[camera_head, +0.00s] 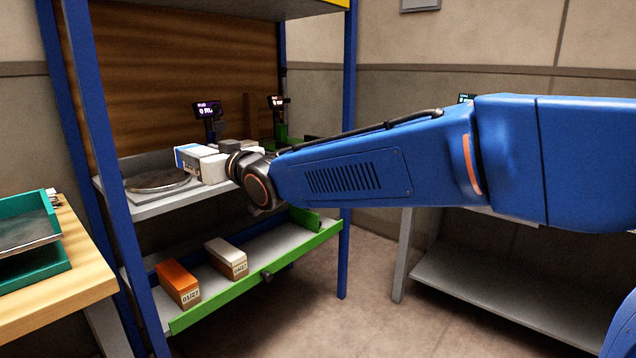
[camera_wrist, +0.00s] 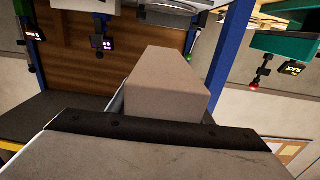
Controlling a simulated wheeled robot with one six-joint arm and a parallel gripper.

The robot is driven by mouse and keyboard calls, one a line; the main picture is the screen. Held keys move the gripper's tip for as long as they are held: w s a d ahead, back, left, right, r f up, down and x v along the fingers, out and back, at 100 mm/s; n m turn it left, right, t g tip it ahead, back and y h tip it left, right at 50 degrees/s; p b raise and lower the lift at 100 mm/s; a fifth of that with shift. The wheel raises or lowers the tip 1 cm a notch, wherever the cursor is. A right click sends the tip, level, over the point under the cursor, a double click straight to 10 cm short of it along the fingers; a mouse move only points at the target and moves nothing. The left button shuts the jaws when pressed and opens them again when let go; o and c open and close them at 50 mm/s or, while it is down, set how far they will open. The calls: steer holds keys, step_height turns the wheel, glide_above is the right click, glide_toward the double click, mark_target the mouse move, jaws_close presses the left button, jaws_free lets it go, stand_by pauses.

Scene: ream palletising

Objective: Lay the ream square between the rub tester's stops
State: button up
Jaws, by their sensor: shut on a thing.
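A white ream with a blue end (camera_head: 187,158) shows in the head view above the upper shelf, just right of a round metal plate. My gripper (camera_head: 222,160) is shut on this ream, at the end of my blue arm. The gap between ream and shelf, if any, cannot be made out.
The upper shelf (camera_head: 150,206) carries the round metal plate (camera_head: 158,181). Small displays (camera_head: 208,109) stand behind. The green-edged lower shelf (camera_head: 215,308) holds an orange pack (camera_head: 178,283) and a white-brown pack (camera_head: 226,257). Blue posts (camera_head: 120,220) flank the rack. A teal tray (camera_head: 40,278) sits left.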

steer(key=w+d+f+m+t+h, duration=0.2)
steer(key=w+d+f+m+h, duration=0.1)
steer(key=d+f, duration=1.5)
steer(key=w+d+f+m+t+h, duration=0.2)
steer(key=w+d+f+h, duration=0.4)
steer(key=d+f, duration=1.2)
steer(key=w+d+f+m+t+h, duration=0.2)
steer(key=w+d+f, duration=0.6)
steer(key=d+f, duration=1.1)
step_height(320, 180, down, 10)
steer(key=m+h, duration=0.2)
steer(key=shift+f+m+h, duration=0.2)
steer(key=shift+m+h, duration=0.1)
steer(key=shift+m, duration=0.1)
